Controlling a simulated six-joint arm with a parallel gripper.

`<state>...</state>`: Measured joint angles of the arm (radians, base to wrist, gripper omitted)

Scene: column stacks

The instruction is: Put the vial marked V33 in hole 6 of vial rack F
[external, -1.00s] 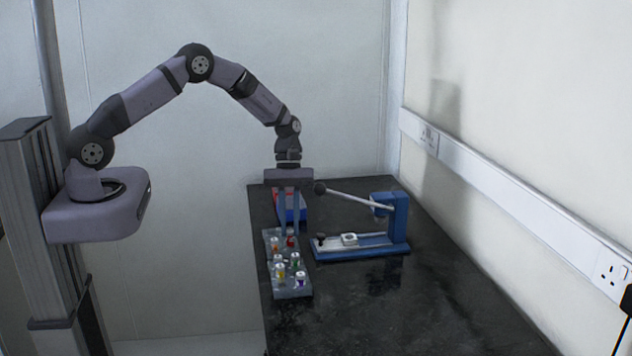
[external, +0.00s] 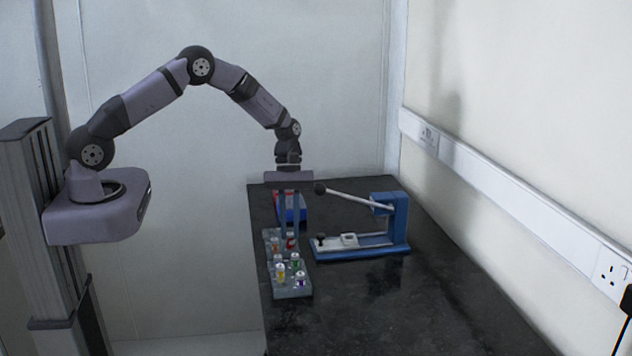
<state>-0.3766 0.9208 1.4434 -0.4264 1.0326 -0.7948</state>
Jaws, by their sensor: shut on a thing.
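A grey vial rack (external: 292,293) stands near the left edge of the dark bench and holds several vials with coloured contents. An orange vial (external: 275,245) stands just left of the fingers. A green vial (external: 295,264), a yellow vial (external: 281,272) and a purple vial (external: 300,280) stand nearer the front. The marks on vials and rack are too small to read, so I cannot tell which is V33.
A blue and red box-like thing (external: 293,212) lies behind the rack, partly hidden by my fingers. A blue press (external: 398,222) with a long lever and black knob (external: 320,189) stands right of the rack, its knob close to my gripper. The bench's front right is clear.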

